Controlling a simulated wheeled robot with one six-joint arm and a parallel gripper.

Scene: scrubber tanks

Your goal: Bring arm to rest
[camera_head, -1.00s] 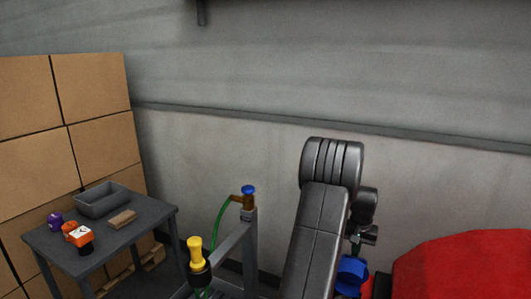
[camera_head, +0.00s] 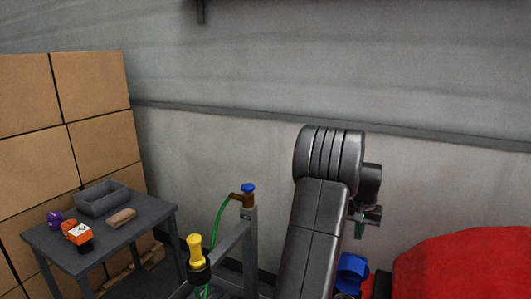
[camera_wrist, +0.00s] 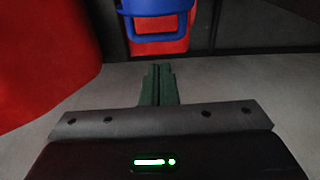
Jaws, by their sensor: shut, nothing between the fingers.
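My arm rises in the middle of the head view, its links dark grey, with the elbow at the top. My gripper (camera_head: 358,231) hangs on the right side of the arm, partly hidden by it. In the wrist view my gripper (camera_wrist: 158,70) shows two dark green fingers close together, shut and empty. The fingers point toward a blue object (camera_wrist: 155,12) with a red part under it, and are apart from it. In the head view a blue object (camera_head: 351,272) stands below my gripper.
A large red body (camera_head: 465,265) fills the lower right. A grey table (camera_head: 150,215) at left holds a grey bin (camera_head: 103,201), a brown block and small coloured items. A tap with a blue handle (camera_head: 248,187) and green hose, and a yellow-handled nozzle (camera_head: 195,248), stand left of my arm.

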